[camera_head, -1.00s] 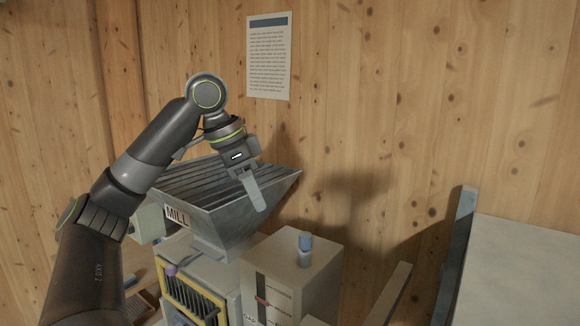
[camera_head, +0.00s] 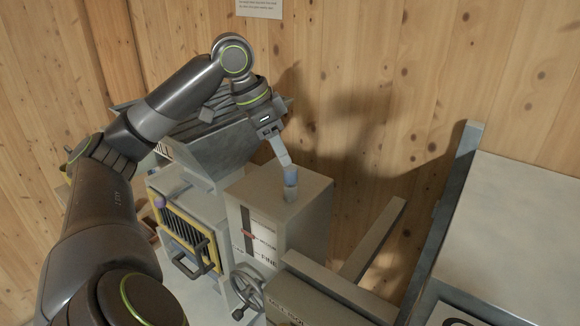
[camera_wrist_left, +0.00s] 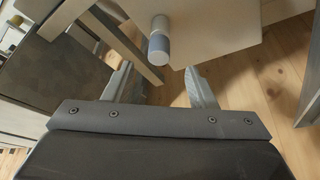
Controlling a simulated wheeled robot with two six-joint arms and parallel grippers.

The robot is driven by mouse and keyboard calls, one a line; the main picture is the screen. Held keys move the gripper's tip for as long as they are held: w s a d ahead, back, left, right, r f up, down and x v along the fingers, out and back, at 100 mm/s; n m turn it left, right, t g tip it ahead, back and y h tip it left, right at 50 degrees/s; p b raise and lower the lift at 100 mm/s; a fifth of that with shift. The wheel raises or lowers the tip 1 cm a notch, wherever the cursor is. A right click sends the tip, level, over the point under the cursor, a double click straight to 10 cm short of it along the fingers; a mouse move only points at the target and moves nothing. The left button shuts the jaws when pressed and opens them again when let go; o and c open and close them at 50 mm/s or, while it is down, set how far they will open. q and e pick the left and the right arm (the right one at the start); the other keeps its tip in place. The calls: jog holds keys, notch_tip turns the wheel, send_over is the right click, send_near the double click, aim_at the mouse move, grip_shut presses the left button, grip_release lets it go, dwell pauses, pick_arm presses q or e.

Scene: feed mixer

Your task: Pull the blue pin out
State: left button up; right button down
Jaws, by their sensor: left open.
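The blue pin (camera_head: 290,175) stands upright in a pale collar on top of the grey box (camera_head: 312,190) beside the mill hopper. In the left wrist view the pin's blue-grey end (camera_wrist_left: 158,46) shows ahead of the fingertips, between their lines. My left gripper (camera_head: 287,163) reaches down to the pin from above and behind in the head view, its fingers overlapping the pin's top there. In the left wrist view the fingers (camera_wrist_left: 160,80) are apart with nothing between them. My right gripper is not in view.
The grey hopper (camera_head: 215,150) stands left of the box. A yellow-framed grille (camera_head: 187,235) with a handle and a handwheel (camera_head: 247,287) are below. A beam (camera_head: 372,240) and a large pale panel (camera_head: 520,230) lie to the right.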

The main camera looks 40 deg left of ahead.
aim_at(288, 168)
pick_arm(q)
jog(key=p+x, duration=0.1)
jog(key=x, duration=0.4)
jog(key=shift+d+f, duration=0.1)
jog(key=shift+f, duration=0.1)
jog(key=shift+w+d+f+p, duration=0.1)
jog(key=shift+w+f+p, duration=0.2)
jog(key=shift+f, duration=0.4)
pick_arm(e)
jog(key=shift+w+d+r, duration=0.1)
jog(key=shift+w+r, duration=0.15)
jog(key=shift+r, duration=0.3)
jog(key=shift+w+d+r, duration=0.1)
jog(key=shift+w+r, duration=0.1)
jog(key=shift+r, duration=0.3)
pick_arm(q)
jog(key=shift+s, duration=0.1)
grip_shut()
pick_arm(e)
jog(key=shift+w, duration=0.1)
